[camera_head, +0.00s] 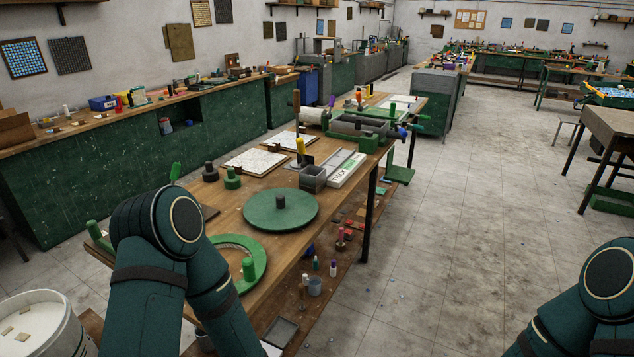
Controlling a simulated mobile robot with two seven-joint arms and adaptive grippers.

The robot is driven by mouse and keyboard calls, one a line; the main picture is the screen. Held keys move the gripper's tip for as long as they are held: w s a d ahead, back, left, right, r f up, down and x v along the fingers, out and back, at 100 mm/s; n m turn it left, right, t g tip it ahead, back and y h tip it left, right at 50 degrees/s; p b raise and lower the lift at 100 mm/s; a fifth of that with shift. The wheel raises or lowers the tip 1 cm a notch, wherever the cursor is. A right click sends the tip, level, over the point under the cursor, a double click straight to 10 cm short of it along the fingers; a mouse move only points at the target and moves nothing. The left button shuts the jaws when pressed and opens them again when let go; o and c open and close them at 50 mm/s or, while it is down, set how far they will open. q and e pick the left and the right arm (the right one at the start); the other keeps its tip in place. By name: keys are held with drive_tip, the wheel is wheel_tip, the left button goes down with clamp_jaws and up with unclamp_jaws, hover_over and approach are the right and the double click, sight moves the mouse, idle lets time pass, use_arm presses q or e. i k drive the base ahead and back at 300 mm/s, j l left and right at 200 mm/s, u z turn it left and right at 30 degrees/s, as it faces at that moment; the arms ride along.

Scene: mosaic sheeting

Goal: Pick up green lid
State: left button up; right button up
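A flat round green disc with a dark knob (262,217), which looks like a lid, lies on the wooden workbench (222,208). Nearer to me lies a green ring-shaped piece (259,257) with an upright green peg, partly hidden by my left arm. A small green knobbed piece (232,182) stands behind the disc, beside a similar dark one (210,173). I cannot tell for certain which green piece is the lid. My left arm bends over the bench's near left end, and its gripper is out of view. My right arm shows at the lower right, its gripper also out of view.
White boards (256,161), a grey box (313,181) and a long white tray (345,171) stand farther along the bench. A lower shelf holds cups and bottles. A white bucket (38,307) stands at the lower left. The floor (450,240) right of the bench is open.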

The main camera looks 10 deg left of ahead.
sight(283, 209)
drive_tip(key=i+l+u, duration=0.1)
drive_tip(key=u, duration=0.35)
drive_tip(key=i+l+u, duration=0.15)
drive_tip(key=u, duration=0.3)
drive_tip(key=i+l+u, duration=0.15)
drive_tip(key=l, duration=0.15)
drive_tip(key=i+l+u, duration=0.1)
drive_tip(key=l, duration=0.25)
drive_tip(key=i+l+u, duration=0.15)
drive_tip(key=l, duration=0.15)
drive_tip(key=i+l, duration=0.1)
drive_tip(key=l, duration=0.4)
drive_tip(key=i+l+u, duration=0.1)
drive_tip(key=l, duration=0.35)
